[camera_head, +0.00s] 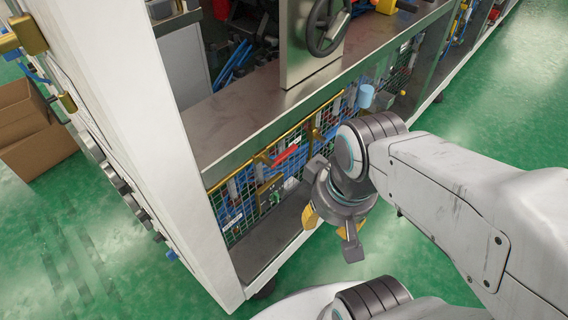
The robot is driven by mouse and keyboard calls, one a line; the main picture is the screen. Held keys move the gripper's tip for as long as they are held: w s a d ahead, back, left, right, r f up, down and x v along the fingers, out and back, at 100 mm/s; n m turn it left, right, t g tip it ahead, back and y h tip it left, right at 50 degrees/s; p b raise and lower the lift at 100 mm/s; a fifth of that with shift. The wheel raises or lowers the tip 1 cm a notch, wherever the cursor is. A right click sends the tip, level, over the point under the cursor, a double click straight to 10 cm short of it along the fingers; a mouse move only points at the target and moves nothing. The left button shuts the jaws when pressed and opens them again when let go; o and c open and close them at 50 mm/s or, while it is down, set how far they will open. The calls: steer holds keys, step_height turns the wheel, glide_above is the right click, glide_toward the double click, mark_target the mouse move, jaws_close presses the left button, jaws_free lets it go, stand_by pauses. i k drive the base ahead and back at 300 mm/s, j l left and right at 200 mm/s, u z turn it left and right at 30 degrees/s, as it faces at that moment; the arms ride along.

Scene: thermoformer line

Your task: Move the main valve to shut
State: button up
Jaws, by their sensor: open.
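A valve with a red lever handle (285,155) sits on a yellow pipe (298,122) along the front of the machine's lower bay. The red lever slants up to the right, roughly along the pipe. A dark handwheel (328,25) is on an upright metal panel above. No label shows which one is the main valve. My gripper (331,231) is open and empty, pointing down, in front of the bay and below and right of the red lever. It touches neither the lever nor the wheel.
Wire mesh (238,208) with pipes and small fittings lies behind the yellow pipe. A light blue cylinder (365,96) stands out near my wrist. A white machine post (150,130) rises at left. Cardboard boxes (32,130) are on the green floor, which is open at lower left.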

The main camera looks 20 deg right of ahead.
mark_target(271, 163)
steer(key=k+l+u, duration=0.15)
steer(key=u, duration=0.3)
steer(key=k+l+u, duration=0.1)
steer(key=u, duration=0.35)
steer(key=k+u, duration=0.3)
steer(key=u, duration=0.2)
steer(key=k+u, duration=0.2)
steer(key=u, duration=0.25)
steer(key=k+j+u, duration=0.15)
steer(key=u, duration=0.3)
